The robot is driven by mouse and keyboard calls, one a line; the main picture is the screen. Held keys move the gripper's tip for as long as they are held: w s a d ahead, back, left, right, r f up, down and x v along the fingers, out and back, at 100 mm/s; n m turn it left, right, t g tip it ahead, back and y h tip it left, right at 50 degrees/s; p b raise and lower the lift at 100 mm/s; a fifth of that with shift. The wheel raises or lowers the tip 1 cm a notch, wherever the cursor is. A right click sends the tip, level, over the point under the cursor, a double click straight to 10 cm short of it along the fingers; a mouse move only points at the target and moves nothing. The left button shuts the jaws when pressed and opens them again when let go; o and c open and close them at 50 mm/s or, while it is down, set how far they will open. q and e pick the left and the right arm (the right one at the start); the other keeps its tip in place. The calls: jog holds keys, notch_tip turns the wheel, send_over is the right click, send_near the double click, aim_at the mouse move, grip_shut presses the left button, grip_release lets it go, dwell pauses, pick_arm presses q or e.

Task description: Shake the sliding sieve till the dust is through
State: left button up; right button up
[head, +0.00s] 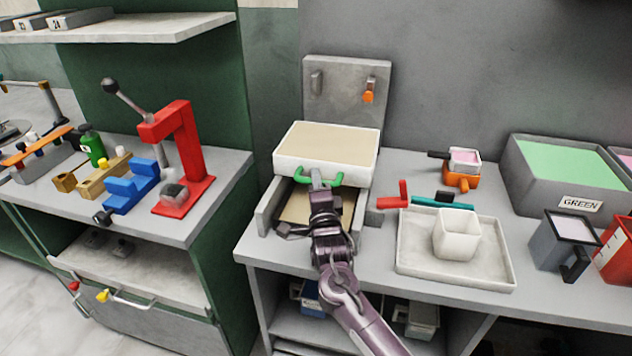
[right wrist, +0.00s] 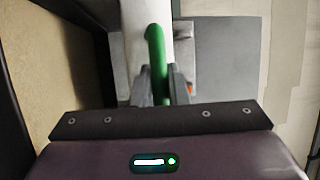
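The sliding sieve (head: 326,165) is a white-rimmed box with a level beige fill on top. It sits on a grey frame (head: 265,208) on the bench, above a beige-floored space (head: 300,205). A green handle (head: 335,181) is on its front. My right gripper (head: 318,182) reaches it from the front. In the right wrist view, the green handle (right wrist: 158,62) runs between the fingers (right wrist: 161,88), which close on it from both sides. How much dust has passed through cannot be told. My left gripper is not in view.
A grey back plate (head: 345,90) with an orange knob (head: 368,96) stands behind the sieve. To the right are a tray (head: 430,268) with a white cup (head: 457,234), a red crank (head: 393,197) and a green-filled bin (head: 570,165). A red press (head: 180,150) stands left.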

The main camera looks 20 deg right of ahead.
grip_shut()
jog(key=shift+s+a, duration=0.1)
jog(key=s+a+p, duration=0.1)
jog(key=s+a, duration=0.3)
jog(key=s, duration=0.2)
jog(key=shift+s+a, duration=0.2)
jog(key=shift+s, duration=0.05)
jog(key=o, duration=0.7)
grip_release()
jog(key=shift+s+f, duration=0.1)
jog(key=shift+b+v, duration=0.65)
jog(key=shift+v, duration=3.15)
